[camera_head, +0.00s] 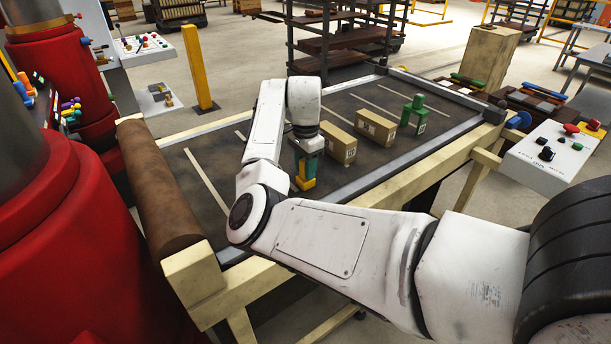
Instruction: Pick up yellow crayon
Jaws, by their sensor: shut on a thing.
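My gripper (307,158) hangs below the white wrist of my arm, over the dark belt of the table. It is shut on a yellow piece (306,184), which looks like the yellow crayon. Teal and dark parts of the gripper area cover the upper part of the yellow piece. Its lower end is close to the belt, and I cannot tell whether it touches.
Two tan boxes stand right of the gripper, a near one (338,145) and a farther one (375,127). A green block-shaped piece (413,114) stands beyond them. A brown roller (159,190) and a white control panel (553,150) flank the belt (235,165).

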